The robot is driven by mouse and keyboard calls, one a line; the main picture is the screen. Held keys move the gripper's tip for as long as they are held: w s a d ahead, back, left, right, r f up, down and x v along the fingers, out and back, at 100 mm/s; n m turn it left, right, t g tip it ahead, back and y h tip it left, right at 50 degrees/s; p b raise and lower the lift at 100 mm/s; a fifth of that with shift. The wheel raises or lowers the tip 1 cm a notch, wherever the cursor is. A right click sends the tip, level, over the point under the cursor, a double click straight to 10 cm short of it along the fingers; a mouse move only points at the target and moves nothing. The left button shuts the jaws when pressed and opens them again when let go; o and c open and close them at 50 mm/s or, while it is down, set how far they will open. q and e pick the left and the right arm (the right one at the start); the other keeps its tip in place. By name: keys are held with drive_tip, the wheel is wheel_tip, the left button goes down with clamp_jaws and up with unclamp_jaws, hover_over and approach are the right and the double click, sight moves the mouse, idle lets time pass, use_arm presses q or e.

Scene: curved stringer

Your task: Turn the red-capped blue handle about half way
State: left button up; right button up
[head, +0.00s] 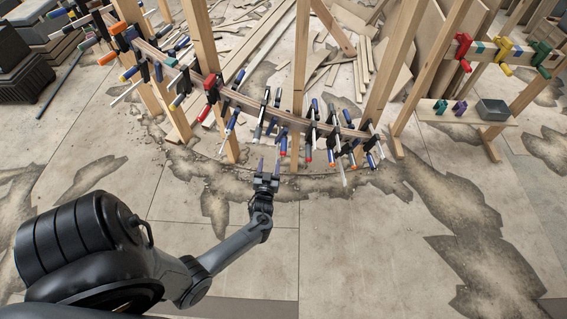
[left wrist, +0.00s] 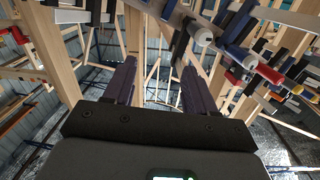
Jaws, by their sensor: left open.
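Several clamps with blue handles hang along the curved wooden stringer (head: 285,118). Other red-tipped handles hang farther right, so I cannot tell for sure which one is meant. In the left wrist view my left gripper (left wrist: 157,80) is open, its two dark fingers apart with nothing between them. A blue handle with a red cap (left wrist: 268,73) is right of the fingers, apart from them. My right gripper is not in view.
Wooden posts (head: 301,60) stand close behind and beside the clamps. A low shelf (head: 455,113) at the right holds small clamps and a grey box (head: 492,110). Loose planks lie behind the stringer. The stained floor in front is clear.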

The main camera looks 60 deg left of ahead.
use_arm(q)
drive_tip(key=n+b, duration=0.1)
drive_tip(key=b, duration=0.8)
approach(283, 155)
drive_tip(key=a, duration=0.1)
drive_tip(key=shift+n+y, duration=0.3)
drive_tip(key=shift+y, duration=0.1)
drive_tip(key=b+x, duration=0.2)
drive_tip(key=x, duration=0.1)
drive_tip(key=b+x, duration=0.1)
drive_tip(key=x, duration=0.3)
drive_tip(key=f+b+x, duration=0.1)
drive_tip(key=b+x, duration=0.1)
drive_tip(key=x, duration=0.1)
drive_tip(key=shift+w+d+b, duration=0.15)
drive_tip(key=shift+w+b, duration=0.2)
drive_tip(key=shift+w, duration=0.1)
drive_tip(key=shift+b+x, duration=0.35)
drive_tip(key=shift+x, duration=0.45)
drive_tip(key=shift+r, duration=0.1)
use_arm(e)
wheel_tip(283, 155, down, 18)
use_arm(q)
drive_tip(key=shift+c, duration=0.3)
clamp_jaws()
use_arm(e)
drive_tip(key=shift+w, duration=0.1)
